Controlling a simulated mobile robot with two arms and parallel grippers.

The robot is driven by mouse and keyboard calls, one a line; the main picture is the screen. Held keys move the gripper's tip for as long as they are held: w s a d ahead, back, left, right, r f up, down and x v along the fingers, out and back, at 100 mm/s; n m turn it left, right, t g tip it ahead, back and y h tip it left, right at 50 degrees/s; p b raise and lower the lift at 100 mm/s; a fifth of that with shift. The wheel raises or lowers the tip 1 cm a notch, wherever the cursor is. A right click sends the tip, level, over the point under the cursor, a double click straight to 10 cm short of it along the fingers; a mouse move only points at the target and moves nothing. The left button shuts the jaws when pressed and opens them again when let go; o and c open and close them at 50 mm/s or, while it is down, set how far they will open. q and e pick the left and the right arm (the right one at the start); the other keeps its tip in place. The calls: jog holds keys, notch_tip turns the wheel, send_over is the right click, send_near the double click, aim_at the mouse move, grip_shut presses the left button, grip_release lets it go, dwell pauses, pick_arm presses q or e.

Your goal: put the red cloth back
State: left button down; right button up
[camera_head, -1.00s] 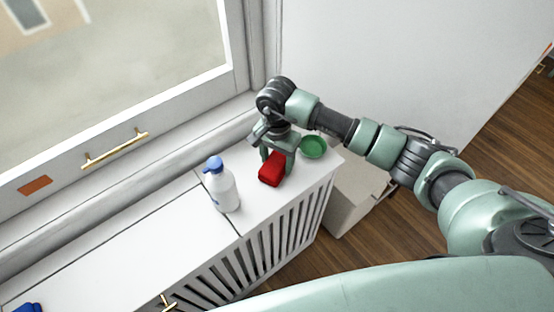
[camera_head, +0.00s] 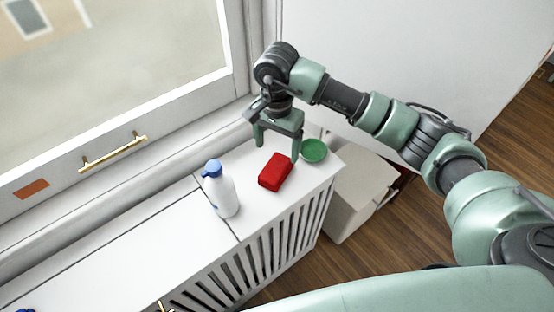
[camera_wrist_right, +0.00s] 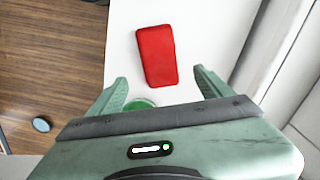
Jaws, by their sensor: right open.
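The red cloth (camera_head: 275,171), a folded block, lies flat on the white radiator cover's top, between the spray bottle and the green dish. It also shows in the right wrist view (camera_wrist_right: 157,56), ahead of the fingertips. My right gripper (camera_head: 277,150) is open and empty, above and behind the cloth, with its fingers spread wide. In the right wrist view its two fingers (camera_wrist_right: 160,85) stand apart with nothing between them that they touch. My left gripper is not in view.
A white spray bottle (camera_head: 223,192) with a blue top stands left of the cloth. A green dish (camera_head: 314,151) sits to its right near the cover's end. The window frame runs behind, and a pale box (camera_head: 352,200) stands on the floor beyond the end.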

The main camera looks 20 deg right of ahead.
jog(key=shift+r, duration=1.95)
